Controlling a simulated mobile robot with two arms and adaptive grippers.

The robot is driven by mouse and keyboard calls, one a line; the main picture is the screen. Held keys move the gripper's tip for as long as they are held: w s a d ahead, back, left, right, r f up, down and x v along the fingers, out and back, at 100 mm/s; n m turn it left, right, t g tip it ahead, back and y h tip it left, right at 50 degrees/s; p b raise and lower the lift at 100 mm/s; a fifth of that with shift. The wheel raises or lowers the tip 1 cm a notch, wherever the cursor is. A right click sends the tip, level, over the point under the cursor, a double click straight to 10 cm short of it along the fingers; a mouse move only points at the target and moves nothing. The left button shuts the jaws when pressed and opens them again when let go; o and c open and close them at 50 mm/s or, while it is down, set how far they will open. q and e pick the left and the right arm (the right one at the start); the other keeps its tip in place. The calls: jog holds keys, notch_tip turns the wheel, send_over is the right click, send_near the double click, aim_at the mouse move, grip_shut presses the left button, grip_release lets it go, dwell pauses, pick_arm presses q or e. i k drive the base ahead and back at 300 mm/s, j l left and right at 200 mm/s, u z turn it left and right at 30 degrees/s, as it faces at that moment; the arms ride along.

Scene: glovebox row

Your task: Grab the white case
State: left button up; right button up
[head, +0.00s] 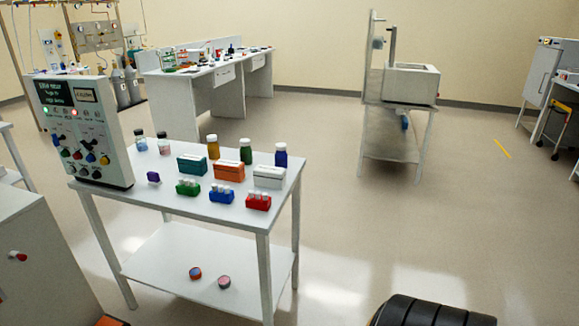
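The white case (269,177) is a small pale box on the right part of a white table (225,208). It stands right of an orange case (229,171) and a teal case (192,164). A dark blue bottle (281,155) is just behind it, and a red rack of vials (258,201) is in front of it.
A control panel box (80,130) stands at the table's left end. Green (188,188) and blue (221,194) vial racks line the front. A grey cabinet (40,260) is at lower left. The floor right of the table is clear toward a sink unit (411,84).

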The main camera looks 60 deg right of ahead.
aim_at(273, 177)
jog(key=z, duration=1.35)
